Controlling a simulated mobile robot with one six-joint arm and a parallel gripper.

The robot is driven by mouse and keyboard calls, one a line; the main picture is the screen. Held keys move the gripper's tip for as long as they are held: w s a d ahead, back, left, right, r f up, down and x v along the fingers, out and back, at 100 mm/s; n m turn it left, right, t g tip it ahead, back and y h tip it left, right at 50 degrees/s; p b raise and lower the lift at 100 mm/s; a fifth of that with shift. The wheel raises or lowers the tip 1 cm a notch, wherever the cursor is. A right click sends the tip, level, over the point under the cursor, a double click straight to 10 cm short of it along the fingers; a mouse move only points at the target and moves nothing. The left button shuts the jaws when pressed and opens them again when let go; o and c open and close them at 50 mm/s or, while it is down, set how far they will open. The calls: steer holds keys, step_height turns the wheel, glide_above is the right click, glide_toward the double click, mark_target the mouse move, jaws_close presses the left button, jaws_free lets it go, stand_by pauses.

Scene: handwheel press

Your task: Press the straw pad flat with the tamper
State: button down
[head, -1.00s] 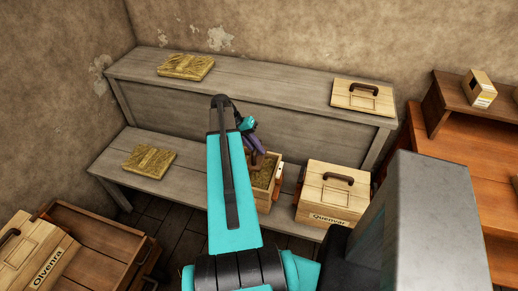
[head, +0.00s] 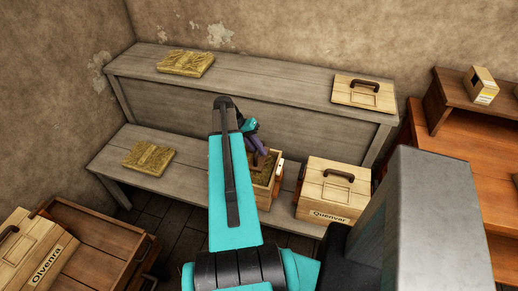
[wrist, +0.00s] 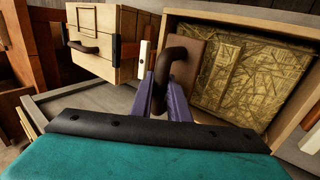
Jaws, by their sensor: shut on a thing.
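An open wooden box (head: 264,202) stands on the lower bench, partly hidden behind my arm. A straw pad (wrist: 250,80) lies inside it, with a rough, creased surface; it also shows in the head view (head: 266,177). My gripper (wrist: 166,88) has purple fingers shut on the dark brown curved handle of the tamper (wrist: 180,62). A brown plate, seemingly the tamper's, is at the left side of the pad in the wrist view. I cannot tell whether it touches the straw. My gripper (head: 253,143) is over the box in the head view.
A lidded crate marked Quenvar (head: 318,207) stands right of the box. Loose straw pads lie on the lower bench (head: 148,157) and upper shelf (head: 186,63). A handled lid (head: 364,96) is on the shelf. A crate marked Olvenra (head: 30,255) is at lower left.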

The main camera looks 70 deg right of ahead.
mark_target(259, 160)
steer(key=shift+f+b, duration=1.6)
steer(key=shift+f, duration=1.8)
steer(key=shift+a+f+b, duration=0.15)
steer(key=shift+f+b, duration=0.2)
steer(key=shift+f, duration=0.2)
steer(key=shift+r, duration=0.1)
steer(key=shift+r+p, duration=2.35)
steer(key=shift+r, duration=2.65)
